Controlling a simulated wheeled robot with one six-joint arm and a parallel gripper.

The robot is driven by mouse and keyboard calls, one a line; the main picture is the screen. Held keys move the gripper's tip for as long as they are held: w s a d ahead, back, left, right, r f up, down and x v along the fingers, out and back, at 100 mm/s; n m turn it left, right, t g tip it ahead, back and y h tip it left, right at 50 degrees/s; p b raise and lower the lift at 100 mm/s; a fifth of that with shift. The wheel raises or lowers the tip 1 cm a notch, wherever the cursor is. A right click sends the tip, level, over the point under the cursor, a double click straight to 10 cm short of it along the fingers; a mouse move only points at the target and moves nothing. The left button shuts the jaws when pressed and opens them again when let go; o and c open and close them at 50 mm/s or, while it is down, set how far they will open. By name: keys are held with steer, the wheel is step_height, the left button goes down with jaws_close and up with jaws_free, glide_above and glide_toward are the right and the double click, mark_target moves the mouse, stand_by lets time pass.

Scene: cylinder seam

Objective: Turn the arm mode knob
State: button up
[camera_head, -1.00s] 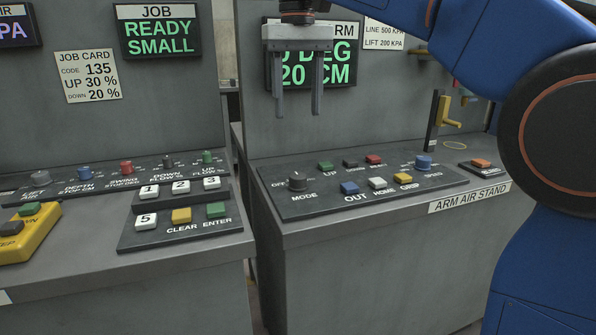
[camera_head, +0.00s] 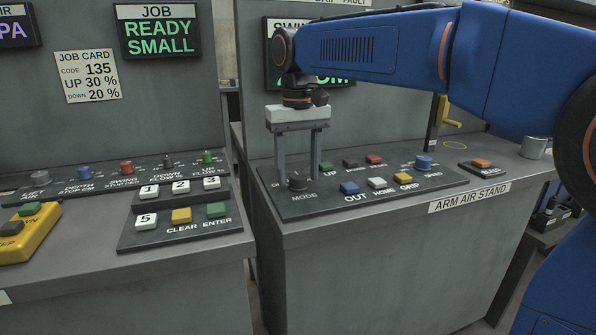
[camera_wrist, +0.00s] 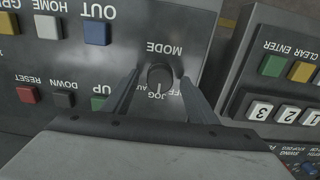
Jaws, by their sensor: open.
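The arm mode knob (camera_head: 298,181) is a dark round knob at the left end of the sloped panel on the arm air stand, above the word MODE. My gripper (camera_head: 299,178) points down over it with its two fingers apart. In the wrist view the knob (camera_wrist: 160,76) lies between the two fingertips (camera_wrist: 160,78), with a visible gap on each side. Its pale pointer mark faces the word JOG in that view. The knob's other position labels are partly hidden by the fingers.
Beside the knob on the panel are a green UP button (camera_head: 326,167), a blue OUT button (camera_head: 349,188), a white HOME button (camera_head: 377,183) and a yellow GRIP button (camera_head: 406,179). A blue knob (camera_head: 423,163) sits further right. A separate keypad panel (camera_head: 160,236) stands left across a gap.

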steer(key=shift+f, duration=0.2)
steer(key=c, duration=1.1)
steer(key=shift+o, duration=0.2)
steer(key=shift+n, duration=0.3)
steer(key=n, duration=0.4)
steer(key=shift+n, duration=2.1)
